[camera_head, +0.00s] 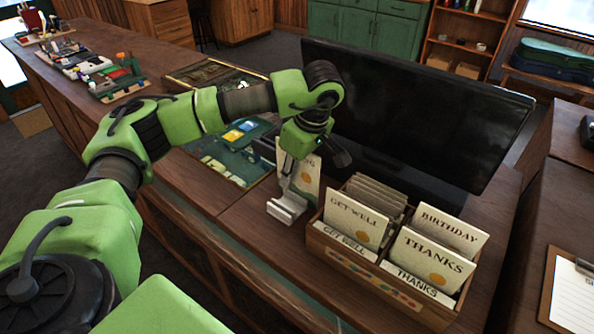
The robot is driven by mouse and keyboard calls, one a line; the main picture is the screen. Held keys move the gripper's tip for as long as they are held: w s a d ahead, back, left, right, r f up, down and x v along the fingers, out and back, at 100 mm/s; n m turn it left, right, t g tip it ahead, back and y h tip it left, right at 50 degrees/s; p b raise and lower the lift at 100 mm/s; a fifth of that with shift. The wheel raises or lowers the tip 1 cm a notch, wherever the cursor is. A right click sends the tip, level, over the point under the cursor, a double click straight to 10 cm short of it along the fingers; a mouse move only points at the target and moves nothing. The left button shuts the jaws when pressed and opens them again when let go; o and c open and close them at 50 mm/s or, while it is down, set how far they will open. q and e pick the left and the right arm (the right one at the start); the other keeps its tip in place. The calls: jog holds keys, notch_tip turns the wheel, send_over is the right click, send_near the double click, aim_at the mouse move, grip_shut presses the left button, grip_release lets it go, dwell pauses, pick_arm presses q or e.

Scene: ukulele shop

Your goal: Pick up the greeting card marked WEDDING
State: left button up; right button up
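A cream card (309,183) with an orange dot stands upright left of the card box. Only the end of its lettering, which looks like "NG", shows, so I cannot read the full word. My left gripper (318,150) is right at the top of this card and hides part of it. I cannot tell whether its fingers are closed on the card. A pale grey bracket-like piece (286,208) is in front of the card. I cannot tell if it is a stand or part of the gripper. My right gripper is not in view.
A wooden card box (372,281) holds GET WELL (355,219), BIRTHDAY (452,229) and THANKS (431,259) cards. A large black screen (420,100) stands behind the card and box. A clipboard (572,298) lies at the right. Trays of small items line the counter's far left.

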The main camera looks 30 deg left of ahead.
pick_arm(q)
jog(key=shift+d+f+b, duration=0.1)
jog(key=shift+f+b, duration=0.2)
jog(key=shift+f, duration=0.05)
dwell(0.4)
jog(key=shift+c, duration=0.4)
grip_shut()
